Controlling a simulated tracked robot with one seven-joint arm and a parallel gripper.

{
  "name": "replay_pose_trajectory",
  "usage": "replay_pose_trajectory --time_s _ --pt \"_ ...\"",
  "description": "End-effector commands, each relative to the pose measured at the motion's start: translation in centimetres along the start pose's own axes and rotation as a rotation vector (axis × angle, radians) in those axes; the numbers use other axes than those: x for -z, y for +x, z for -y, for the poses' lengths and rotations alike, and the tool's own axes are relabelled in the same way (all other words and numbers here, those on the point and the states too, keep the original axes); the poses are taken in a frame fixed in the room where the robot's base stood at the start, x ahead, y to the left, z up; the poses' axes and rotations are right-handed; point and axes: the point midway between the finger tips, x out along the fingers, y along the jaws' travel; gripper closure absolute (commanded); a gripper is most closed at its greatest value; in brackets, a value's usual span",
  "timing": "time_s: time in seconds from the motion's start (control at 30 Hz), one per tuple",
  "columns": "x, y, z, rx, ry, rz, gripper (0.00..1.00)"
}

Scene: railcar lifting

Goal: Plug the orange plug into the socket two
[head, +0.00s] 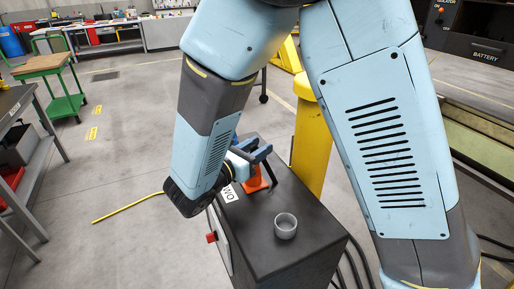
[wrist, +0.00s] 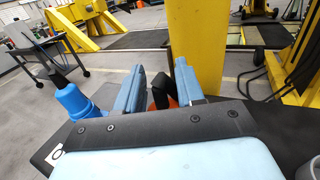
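The orange plug (head: 257,182) is on top of the dark cabinet (head: 272,220), directly below my gripper's fingers; my arm hides part of its surroundings. In the wrist view, a little of the orange (wrist: 172,102) shows behind a black upright part between the fingers. My gripper (head: 257,153) has blue fingers, also seen in the wrist view (wrist: 160,85). They stand apart, one on each side of the black part, with a gap visible at the left finger. A white label (head: 229,194) reading "WO", partly hidden, lies beside my wrist. No socket is clearly identifiable as two.
A grey round cup-like fitting (head: 286,227) stands on the cabinet's near part. A blue fitting (wrist: 75,103) is left of the fingers. A yellow post (head: 312,140) rises close behind the cabinet.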

Motion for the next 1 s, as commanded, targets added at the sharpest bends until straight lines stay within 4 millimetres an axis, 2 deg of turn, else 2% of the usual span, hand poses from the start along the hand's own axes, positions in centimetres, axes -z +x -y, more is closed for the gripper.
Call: replay_pose_trajectory --time_s 0.1,0.33,0.47,0.57,1.0 --pt "0.0 0.0 0.0 0.0 0.0 0.0 0.53" --pt "0.0 -0.1 0.0 0.0 0.0 0.0 0.53" --pt "0.0 -0.8 0.0 -0.001 0.0 -0.001 0.53" --pt "0.1 -2.2 -0.1 -0.003 -0.001 -0.001 0.53" --pt "0.1 -10.6 -0.1 -0.002 -0.001 -0.001 0.53"
